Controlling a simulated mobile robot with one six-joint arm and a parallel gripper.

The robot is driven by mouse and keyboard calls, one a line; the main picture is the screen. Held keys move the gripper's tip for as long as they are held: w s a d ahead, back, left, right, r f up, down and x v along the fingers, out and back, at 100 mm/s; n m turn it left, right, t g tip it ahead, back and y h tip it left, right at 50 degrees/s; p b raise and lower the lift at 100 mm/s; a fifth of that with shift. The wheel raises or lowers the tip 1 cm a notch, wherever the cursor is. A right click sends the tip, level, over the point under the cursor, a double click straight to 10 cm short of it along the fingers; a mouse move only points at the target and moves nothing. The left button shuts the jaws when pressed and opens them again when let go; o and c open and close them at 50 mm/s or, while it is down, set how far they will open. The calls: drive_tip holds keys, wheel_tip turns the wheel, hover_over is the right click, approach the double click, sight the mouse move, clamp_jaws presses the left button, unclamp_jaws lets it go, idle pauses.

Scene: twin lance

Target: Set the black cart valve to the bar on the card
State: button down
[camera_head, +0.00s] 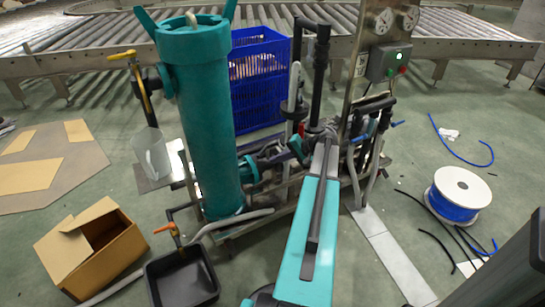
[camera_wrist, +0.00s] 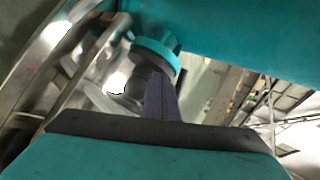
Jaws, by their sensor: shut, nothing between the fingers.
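The cart carries a tall teal filter cylinder (camera_head: 208,120) and a steel panel (camera_head: 362,75) with two round gauges (camera_head: 384,20). Black pipework (camera_head: 372,110) with blue handles (camera_head: 397,124) sits below the panel; I cannot tell for certain which part is the black valve. A small pale card (camera_head: 361,65) is on the panel, its print too small to read. My gripper (camera_wrist: 163,98) shows as dark fingers in the wrist view, shut and empty, close to a black fitting with a teal collar (camera_wrist: 155,58). I cannot tell whether they touch. My arm hides part of the cart.
A blue crate (camera_head: 260,80) stands behind the cylinder, before a roller conveyor (camera_head: 455,42). An open cardboard box (camera_head: 92,248) and a black tub (camera_head: 182,278) are at lower left. A blue hose reel (camera_head: 460,192) and loose hoses lie on the floor at right.

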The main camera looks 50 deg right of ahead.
drive_tip(key=a+p+v, duration=0.1)
drive_tip(key=p+v, duration=0.1)
drive_tip(key=v, duration=0.8)
drive_tip(key=shift+s+p, duration=0.4)
drive_tip(key=shift+w, duration=0.1)
drive_tip(key=w+a+f+n+g+y+p, duration=0.1)
drive_tip(key=w+a+f+g+p, duration=0.15)
drive_tip(key=a, duration=0.65)
drive_tip(key=w+a+f+n+g+y+p, duration=0.1)
drive_tip(key=w+a+f+n+g+p, duration=0.2)
drive_tip(key=a, duration=0.6)
drive_tip(key=w+a+f+g+y+p, duration=0.1)
drive_tip(key=w+a+f+p, duration=0.2)
drive_tip(key=a, duration=0.6)
drive_tip(key=s+a+f+n+g+h+p, duration=0.1)
drive_tip(key=s+a+n+g+p, duration=0.2)
drive_tip(key=a, duration=0.5)
drive_tip(key=s+a+f+g+p, duration=0.15)
drive_tip(key=a+p, duration=0.25)
drive_tip(key=a, duration=0.5)
drive_tip(key=s+a+r+n+g+h+p, duration=0.1)
drive_tip(key=s+a+n+g+h+p, duration=0.1)
drive_tip(key=s+a+p, duration=0.3)
drive_tip(key=s+a+r+n+g+h+p, duration=0.2)
drive_tip(key=s+a+n+p, duration=0.3)
drive_tip(key=s, duration=0.8)
drive_tip(key=shift+a+h, duration=0.7)
drive_tip(key=shift+a, duration=1.15)
